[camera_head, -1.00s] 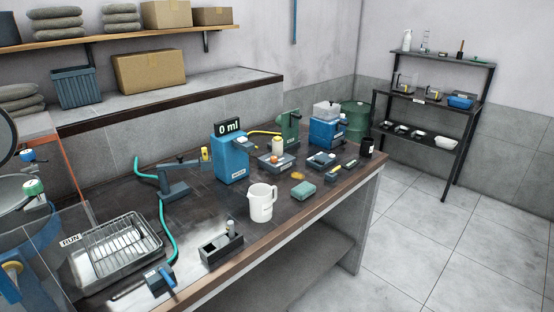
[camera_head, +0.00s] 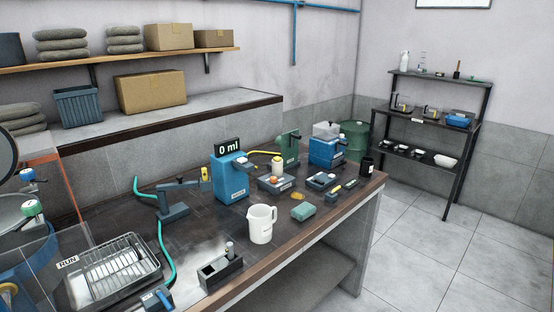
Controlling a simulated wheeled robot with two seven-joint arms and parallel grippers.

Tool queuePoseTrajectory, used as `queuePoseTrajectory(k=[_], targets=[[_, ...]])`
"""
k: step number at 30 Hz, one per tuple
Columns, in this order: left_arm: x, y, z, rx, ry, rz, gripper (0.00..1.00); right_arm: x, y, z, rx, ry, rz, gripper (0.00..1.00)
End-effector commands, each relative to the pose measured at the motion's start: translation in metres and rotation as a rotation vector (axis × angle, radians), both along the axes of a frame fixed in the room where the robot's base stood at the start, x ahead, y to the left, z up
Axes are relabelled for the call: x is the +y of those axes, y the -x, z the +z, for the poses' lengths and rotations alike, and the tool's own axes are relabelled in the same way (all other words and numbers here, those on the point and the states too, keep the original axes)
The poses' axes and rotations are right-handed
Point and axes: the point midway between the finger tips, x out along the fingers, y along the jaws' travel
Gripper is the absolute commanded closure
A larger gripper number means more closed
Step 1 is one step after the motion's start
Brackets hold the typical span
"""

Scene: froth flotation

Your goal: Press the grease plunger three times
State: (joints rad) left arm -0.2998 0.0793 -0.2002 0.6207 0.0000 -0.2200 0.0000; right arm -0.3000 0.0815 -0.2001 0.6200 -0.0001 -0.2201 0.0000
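I cannot tell for sure which item is the grease plunger; none carries a label I can read as such. A green upright device (camera_head: 289,146) stands at the back of the workbench, beside a yellow hose. A dark tray (camera_head: 274,185) in front of it holds a small pale bottle with an orange part. A blue dispenser (camera_head: 231,180) with a "0 ml" display stands to their left. Neither of my grippers is in view.
The dark workbench (camera_head: 192,245) also holds a white jug (camera_head: 262,223), a green sponge (camera_head: 304,212), a dish rack (camera_head: 115,272), a grey holder (camera_head: 220,271) and a blue-and-white box (camera_head: 326,150). A black shelf rack (camera_head: 430,158) stands at right. The tiled floor (camera_head: 420,240) between them is clear.

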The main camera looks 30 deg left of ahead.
Motion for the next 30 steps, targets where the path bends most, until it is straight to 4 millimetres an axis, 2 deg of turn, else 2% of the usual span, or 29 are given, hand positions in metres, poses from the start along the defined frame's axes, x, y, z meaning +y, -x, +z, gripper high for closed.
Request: queuePoseTrajectory(k=[1, 6, 30], targets=[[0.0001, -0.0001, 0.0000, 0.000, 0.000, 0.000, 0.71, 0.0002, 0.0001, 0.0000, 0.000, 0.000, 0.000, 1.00], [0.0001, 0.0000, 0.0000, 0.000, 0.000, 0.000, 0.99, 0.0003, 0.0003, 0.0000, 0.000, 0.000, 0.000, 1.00], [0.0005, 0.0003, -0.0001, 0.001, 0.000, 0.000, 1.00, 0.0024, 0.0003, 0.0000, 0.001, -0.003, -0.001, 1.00]])
